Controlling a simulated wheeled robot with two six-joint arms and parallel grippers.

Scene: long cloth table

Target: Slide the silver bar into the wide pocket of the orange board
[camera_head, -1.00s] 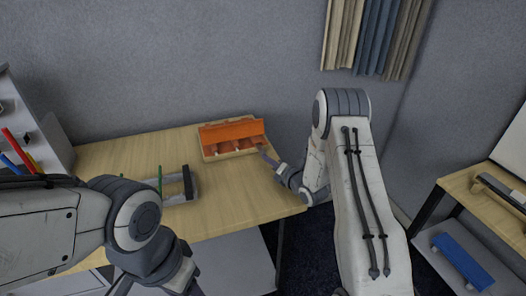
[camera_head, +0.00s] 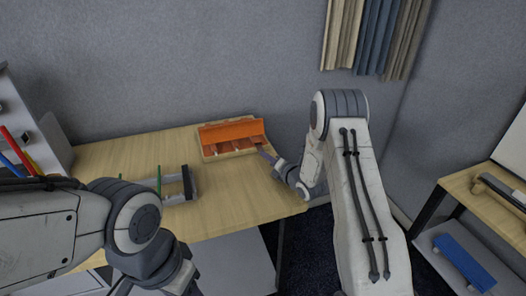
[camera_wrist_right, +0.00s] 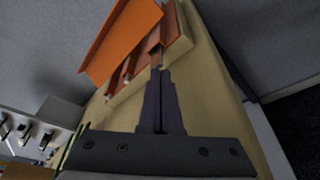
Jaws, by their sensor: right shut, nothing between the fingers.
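The orange board (camera_head: 232,133) rests on a pale wooden base at the back of the table, with a raised orange panel and several pockets along its front. It also shows in the right wrist view (camera_wrist_right: 122,40). My right gripper (camera_head: 262,150) is at the board's right end; in the right wrist view its fingers (camera_wrist_right: 159,72) are shut, tips close to the rightmost visible pocket. A small greyish piece shows just beyond the tips; I cannot tell whether it is the silver bar. My left arm is at the lower left, its gripper out of view.
A grey U-shaped holder (camera_head: 188,184) with green posts stands left of centre on the table (camera_head: 235,195). A grey shelf unit with coloured rods is at the far left.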

